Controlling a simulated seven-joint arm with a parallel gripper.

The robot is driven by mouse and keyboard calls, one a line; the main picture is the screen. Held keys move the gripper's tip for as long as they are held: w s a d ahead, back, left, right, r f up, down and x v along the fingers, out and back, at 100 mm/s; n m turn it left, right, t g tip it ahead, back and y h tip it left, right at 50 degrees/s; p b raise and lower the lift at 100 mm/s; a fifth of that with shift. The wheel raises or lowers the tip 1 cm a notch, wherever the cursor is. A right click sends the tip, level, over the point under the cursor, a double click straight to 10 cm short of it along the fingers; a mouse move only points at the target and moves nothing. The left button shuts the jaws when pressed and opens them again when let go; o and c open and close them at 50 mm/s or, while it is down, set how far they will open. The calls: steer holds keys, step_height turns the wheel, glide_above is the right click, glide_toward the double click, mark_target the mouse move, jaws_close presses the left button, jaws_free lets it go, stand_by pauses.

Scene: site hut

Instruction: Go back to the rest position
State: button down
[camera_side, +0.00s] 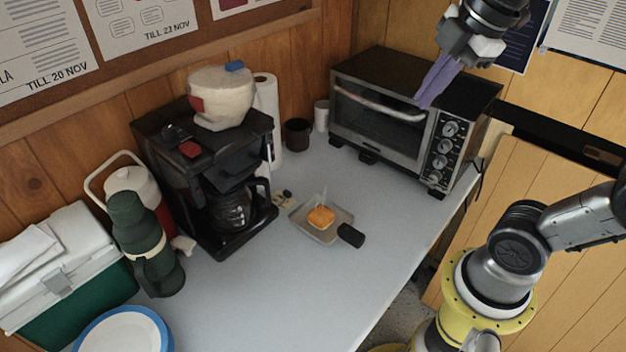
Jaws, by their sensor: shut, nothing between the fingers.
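My gripper (426,100) has purple fingers and is high up at the upper right. It appears in front of the toaster oven (387,110), pointing down and to the left. The fingers lie together with nothing between them. How far the fingertips are from the oven is hard to tell from this single view. A small grey tray with a black handle (326,237) lies on the counter below and to the left, with an orange item (321,217) in it.
A black coffee maker (215,165) with a white and red pot on top stands left of the tray. A paper towel roll (267,115), dark cup (297,134), green flask (140,240), cooler (75,270) and blue-rimmed plate (125,330) surround it. The counter's front (285,300) is clear.

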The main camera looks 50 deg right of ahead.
steer(key=s+a+f+m+t, duration=0.1)
steer(key=s+f+m, duration=0.4)
steer(key=f+m, duration=0.4)
steer(key=shift+f+m, duration=0.15)
steer(key=shift+m, duration=1.85)
steer(key=shift+a, duration=0.1)
